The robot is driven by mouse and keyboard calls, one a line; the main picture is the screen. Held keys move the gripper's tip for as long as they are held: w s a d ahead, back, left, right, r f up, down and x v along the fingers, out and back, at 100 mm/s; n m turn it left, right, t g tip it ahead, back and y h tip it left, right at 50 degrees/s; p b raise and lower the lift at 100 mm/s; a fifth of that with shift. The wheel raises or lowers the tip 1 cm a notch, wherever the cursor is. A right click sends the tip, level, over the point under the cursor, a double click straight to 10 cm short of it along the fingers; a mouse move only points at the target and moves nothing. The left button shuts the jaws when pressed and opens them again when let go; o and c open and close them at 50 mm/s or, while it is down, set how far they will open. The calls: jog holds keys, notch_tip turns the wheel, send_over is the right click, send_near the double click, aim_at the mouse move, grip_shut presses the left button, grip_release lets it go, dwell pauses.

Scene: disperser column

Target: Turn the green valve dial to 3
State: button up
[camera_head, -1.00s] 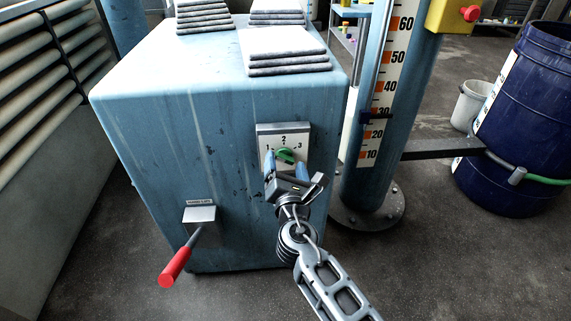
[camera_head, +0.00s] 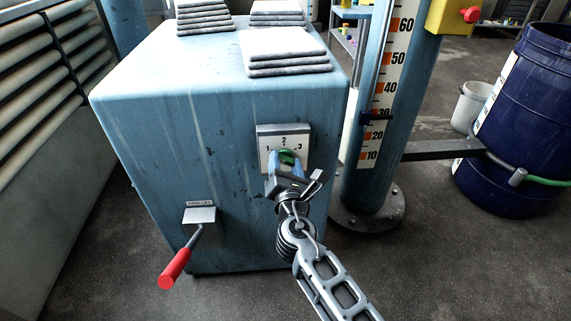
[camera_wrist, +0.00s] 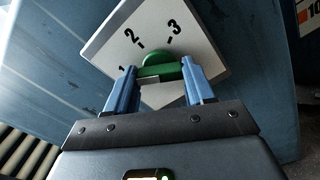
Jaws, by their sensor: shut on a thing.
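The green valve dial (camera_head: 287,156) sits on a white plate (camera_head: 265,143) marked 1, 2 and 3 on the front of the blue cabinet. In the wrist view the green dial (camera_wrist: 160,67) lies between the two blue fingers of my gripper (camera_wrist: 157,84), and the plate (camera_wrist: 185,25) shows the numbers tilted. My gripper (camera_head: 286,165) is shut on the dial in the head view. The fingers and wrist cover the lower part of the plate and dial. I cannot tell exactly which number the dial points at.
A lever with a red handle (camera_head: 174,268) sticks out of the cabinet (camera_head: 165,130) at lower left. A column with a numbered scale (camera_head: 372,125) stands to the right, with a dark blue barrel (camera_head: 515,120) beyond. Folded grey stacks (camera_head: 285,45) lie on the cabinet's top.

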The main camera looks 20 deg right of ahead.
jog(key=shift+f+m+b, duration=0.1)
jog(key=shift+m+b, duration=0.2)
jog(key=m+b, duration=1.3)
jog(key=m, duration=0.4)
jog(key=shift+f, duration=0.2)
jog(key=shift+r+m+b, duration=0.15)
jog(key=shift+m+b, duration=2.15)
jog(key=shift+m, duration=0.9)
jog(key=o, duration=1)
jog(key=shift+r, duration=0.1)
jog(key=shift+o, duration=0.2)
